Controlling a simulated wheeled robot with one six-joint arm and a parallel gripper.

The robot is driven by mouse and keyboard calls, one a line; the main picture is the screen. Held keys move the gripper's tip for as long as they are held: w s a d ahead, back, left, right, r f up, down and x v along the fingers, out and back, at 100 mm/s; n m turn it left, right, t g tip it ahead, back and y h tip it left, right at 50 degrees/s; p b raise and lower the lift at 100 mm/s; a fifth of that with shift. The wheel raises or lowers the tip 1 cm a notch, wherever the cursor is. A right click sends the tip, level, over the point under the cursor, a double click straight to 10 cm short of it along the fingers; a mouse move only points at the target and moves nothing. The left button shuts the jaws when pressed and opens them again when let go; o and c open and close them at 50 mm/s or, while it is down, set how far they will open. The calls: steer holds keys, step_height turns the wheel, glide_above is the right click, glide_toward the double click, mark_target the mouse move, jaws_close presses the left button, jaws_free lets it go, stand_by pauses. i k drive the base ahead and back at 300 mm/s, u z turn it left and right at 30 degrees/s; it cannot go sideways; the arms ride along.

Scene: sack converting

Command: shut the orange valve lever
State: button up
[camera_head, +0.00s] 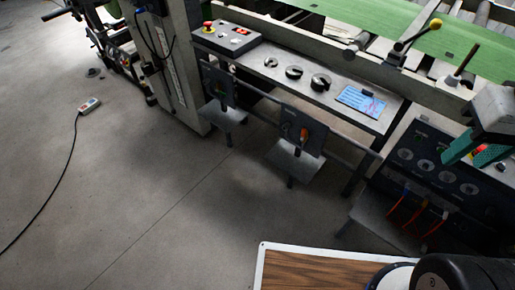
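The orange valve lever (303,134) is a small orange handle on a dark upright plate (291,120) at the middle of the frame, below the bench front. It looks roughly upright, but it is too small to tell its exact angle. A small grey shelf (297,160) juts out below it. My gripper (470,160) is at the right edge, well to the right of the lever. Part of the gripper is cut off by the frame edge.
A similar dark plate (216,82) stands to the left. A dark panel (435,165) with round dials and orange cables (405,205) is at right. The bench (340,78) holds slotted weights (294,72) and a blue card (361,101). A pendant (89,105) lies on otherwise open floor at left.

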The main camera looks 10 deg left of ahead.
mark_target(304, 131)
steer(key=u, duration=0.3)
steer(key=k, duration=0.6)
steer(key=u, duration=0.7)
steer(key=i, duration=1.1)
steer(key=z, duration=0.65)
steer(key=i, duration=0.45)
steer(key=u, duration=0.2)
steer(key=k, duration=0.55)
steer(key=z, duration=0.4)
steer(key=i, duration=0.5)
